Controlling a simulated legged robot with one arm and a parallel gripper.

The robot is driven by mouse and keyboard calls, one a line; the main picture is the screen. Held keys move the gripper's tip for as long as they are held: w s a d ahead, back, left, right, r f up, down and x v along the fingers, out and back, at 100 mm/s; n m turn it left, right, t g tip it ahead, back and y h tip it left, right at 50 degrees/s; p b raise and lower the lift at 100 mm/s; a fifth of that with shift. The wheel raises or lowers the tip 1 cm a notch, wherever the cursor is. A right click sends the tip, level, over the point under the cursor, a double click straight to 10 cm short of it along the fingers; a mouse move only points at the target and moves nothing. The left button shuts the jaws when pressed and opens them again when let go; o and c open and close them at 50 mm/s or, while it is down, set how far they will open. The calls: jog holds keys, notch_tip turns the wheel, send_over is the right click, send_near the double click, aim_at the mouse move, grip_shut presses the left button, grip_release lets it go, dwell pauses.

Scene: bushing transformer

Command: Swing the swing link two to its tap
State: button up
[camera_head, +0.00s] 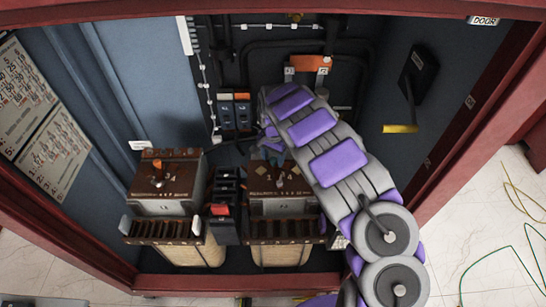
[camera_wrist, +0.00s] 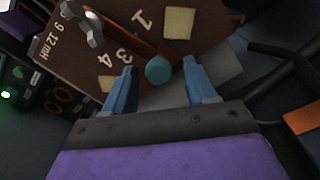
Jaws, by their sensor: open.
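The right-hand brown panel (camera_head: 293,186) tops the right coil unit in the head view. In the wrist view the brown panel (camera_wrist: 112,52) carries pale numerals and small pale squares. A round teal knob (camera_wrist: 159,71) stands near its edge, by the end of an orange-brown bar (camera_wrist: 118,38) that looks like the swing link. My gripper (camera_wrist: 158,66) has its blue fingers open on either side of the knob, with a gap on both sides. In the head view my gripper (camera_head: 271,151) is over the right panel's back part, partly hidden by my arm.
A grey metal lever or post (camera_wrist: 92,28) rises from the panel. The left coil unit (camera_head: 165,178) has an orange knob. A dark block with a red part (camera_head: 221,209) stands between the units. An orange block (camera_head: 311,63) is on the back wall. Red cabinet frame surrounds everything.

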grip_shut()
dwell(0.3)
jog(key=shift+d, duration=0.15)
dwell(0.8)
jog(key=d+m+p, duration=0.1)
jog(key=d+m, duration=0.1)
jog(key=m, duration=0.1)
jog(key=shift+d+m, duration=0.1)
jog(key=shift+m, duration=0.2)
jog(key=d+m+p, duration=0.1)
jog(key=d+m, duration=0.1)
jog(key=shift+s+m, duration=0.15)
jog(key=shift+m, duration=0.15)
jog(key=d+m, duration=0.1)
jog(key=d+m+p, duration=0.1)
jog(key=shift+s+m, duration=0.3)
jog(key=shift+s, duration=0.05)
jog(key=shift+s+d+m+p, duration=0.2)
jog(key=shift+s+d+m, duration=0.2)
jog(key=shift+m, duration=0.35)
jog(key=shift+s+d+m+p, duration=0.2)
jog(key=shift+s+d+m, duration=0.15)
jog(key=shift+m, duration=0.4)
jog(key=shift+d, duration=0.1)
